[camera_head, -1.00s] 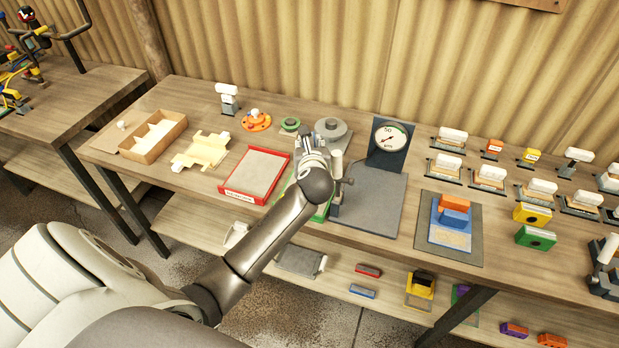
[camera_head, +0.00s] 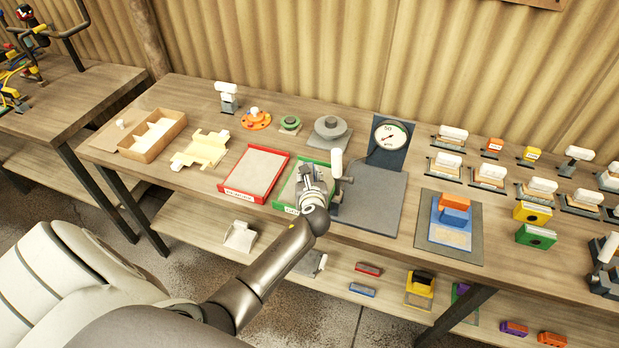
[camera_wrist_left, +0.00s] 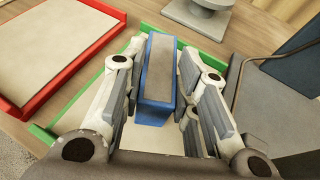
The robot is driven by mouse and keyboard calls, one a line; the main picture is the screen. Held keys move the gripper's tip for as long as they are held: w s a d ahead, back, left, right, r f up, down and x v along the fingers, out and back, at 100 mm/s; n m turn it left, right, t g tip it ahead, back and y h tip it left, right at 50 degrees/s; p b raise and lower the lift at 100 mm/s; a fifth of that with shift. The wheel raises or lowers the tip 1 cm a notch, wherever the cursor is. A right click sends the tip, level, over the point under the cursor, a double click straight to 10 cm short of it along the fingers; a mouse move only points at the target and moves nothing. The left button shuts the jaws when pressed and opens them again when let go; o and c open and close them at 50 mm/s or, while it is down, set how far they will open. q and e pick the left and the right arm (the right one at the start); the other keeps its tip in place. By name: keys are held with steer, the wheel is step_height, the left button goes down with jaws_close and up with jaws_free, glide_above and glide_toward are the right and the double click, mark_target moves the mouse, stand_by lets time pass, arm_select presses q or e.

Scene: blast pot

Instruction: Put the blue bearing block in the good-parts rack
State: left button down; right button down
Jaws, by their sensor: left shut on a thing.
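The blue bearing block (camera_wrist_left: 160,75), with a grey top face, is between the fingers of my left gripper (camera_wrist_left: 162,92) in the left wrist view. The gripper is shut on it. The block is over or inside the green-rimmed tray (camera_wrist_left: 205,54), which looks like the good-parts rack; I cannot tell whether it touches the tray floor. In the head view my left gripper (camera_head: 312,178) covers much of this green tray (camera_head: 287,193), and the block is hidden. My right gripper is not in view.
A red-rimmed tray (camera_head: 247,195) stands just left of the green one. To the right are a grey plate (camera_head: 372,205) with a dial gauge (camera_head: 391,136) and an upright white-topped handle (camera_head: 336,163). A round grey weight (camera_head: 331,127) stands behind.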

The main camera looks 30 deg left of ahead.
arm_select(q)
steer(key=shift+r, duration=0.1)
steer(key=c, duration=1.1)
jaws_free()
steer(key=shift+s+f, duration=0.1)
steer(key=shift+f, duration=0.1)
steer(key=shift+d+r, duration=0.1)
steer(key=shift+r, duration=0.1)
steer(key=v, duration=1.2)
steer(key=shift+b, duration=0.35)
